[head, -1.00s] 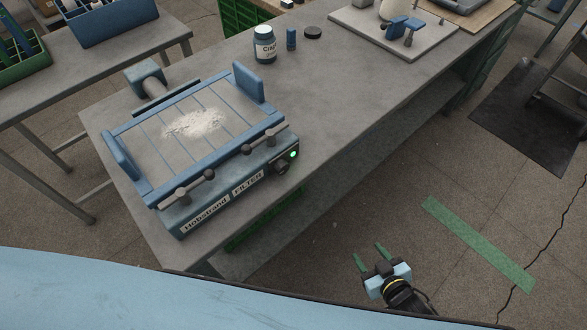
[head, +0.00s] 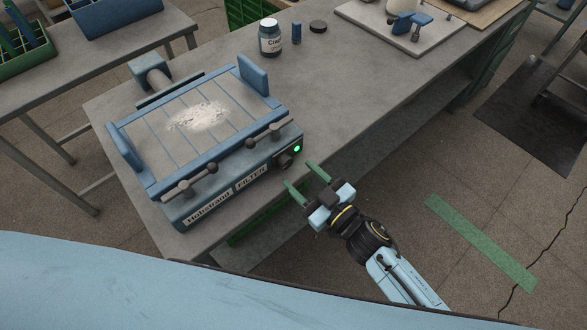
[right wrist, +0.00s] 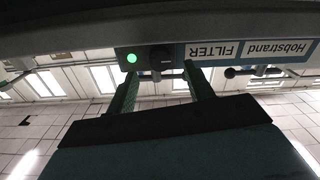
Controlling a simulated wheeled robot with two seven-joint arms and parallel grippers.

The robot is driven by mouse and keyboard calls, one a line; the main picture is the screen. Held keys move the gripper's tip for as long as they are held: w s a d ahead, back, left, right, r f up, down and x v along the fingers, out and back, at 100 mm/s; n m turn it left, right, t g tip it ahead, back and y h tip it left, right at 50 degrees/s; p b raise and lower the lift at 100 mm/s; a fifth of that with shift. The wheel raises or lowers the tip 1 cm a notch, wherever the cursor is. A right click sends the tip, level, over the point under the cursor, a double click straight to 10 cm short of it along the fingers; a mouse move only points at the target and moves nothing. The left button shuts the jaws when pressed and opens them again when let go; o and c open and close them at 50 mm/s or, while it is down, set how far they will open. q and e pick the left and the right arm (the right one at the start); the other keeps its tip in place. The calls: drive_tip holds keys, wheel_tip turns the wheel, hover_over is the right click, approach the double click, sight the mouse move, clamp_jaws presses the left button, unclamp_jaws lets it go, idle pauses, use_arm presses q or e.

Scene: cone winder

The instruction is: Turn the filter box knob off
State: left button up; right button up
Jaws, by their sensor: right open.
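The blue filter box (head: 236,178) sits on the grey bench, labelled "Hobstrand FILTER", with pale powder on its slatted top. Its dark knob (head: 284,161) is on the front face at the right end, beside a lit green light (head: 297,149). My right gripper (head: 301,175), with green fingers, is open and empty just in front of the knob, apart from it. In the right wrist view the knob (right wrist: 161,58) shows beyond and between the two open fingers (right wrist: 162,84), with the green light (right wrist: 131,58) to its left. My left gripper is not in view.
Two dark-knobbed clamp handles (head: 190,183) stick out above the box's front. A labelled jar (head: 270,38), a small blue bottle (head: 297,33) and a black lid (head: 318,26) stand farther back on the bench (head: 345,95).

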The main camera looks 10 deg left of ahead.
sight(288, 164)
drive_tip(key=shift+x, duration=1.8)
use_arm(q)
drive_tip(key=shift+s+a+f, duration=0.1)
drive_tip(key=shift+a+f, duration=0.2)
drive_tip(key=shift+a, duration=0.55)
use_arm(e)
drive_tip(key=c, duration=1)
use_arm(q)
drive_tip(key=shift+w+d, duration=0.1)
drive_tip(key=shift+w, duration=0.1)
use_arm(e)
drive_tip(key=shift+o, duration=0.2)
